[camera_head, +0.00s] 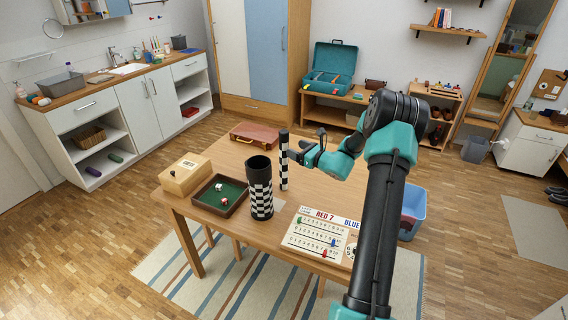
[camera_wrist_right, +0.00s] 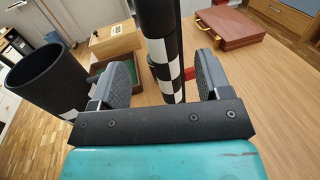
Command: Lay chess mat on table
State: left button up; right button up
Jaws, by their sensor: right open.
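A thin black-and-white checkered roll (camera_head: 284,165), apparently the rolled chess mat, stands upright on the wooden table (camera_head: 217,160). My right gripper (camera_head: 302,150) is beside it, on its right in the head view. In the right wrist view, the roll (camera_wrist_right: 163,45) stands between the open fingers of my right gripper (camera_wrist_right: 160,85), with gaps showing on both sides. A wider, open-topped black tube with a checkered band (camera_head: 260,190) stands upright left of the roll; it also shows in the wrist view (camera_wrist_right: 45,82). My left gripper is out of view.
A dice tray (camera_head: 205,203) and a wooden box (camera_head: 185,172) are at the table's left. A brown case (camera_head: 254,134) lies at the back. A scoreboard (camera_head: 315,232) lies at the front right. Bare tabletop shows between case and tray.

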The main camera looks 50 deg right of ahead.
aim_at(283, 134)
jog(key=w, duration=0.5)
jog(key=shift+w+a+r, duration=0.1)
jog(key=shift+a+r, duration=0.05)
jog(key=shift+r, duration=0.05)
jog(key=shift+c, duration=0.2)
dwell(0.3)
grip_shut()
dwell(0.6)
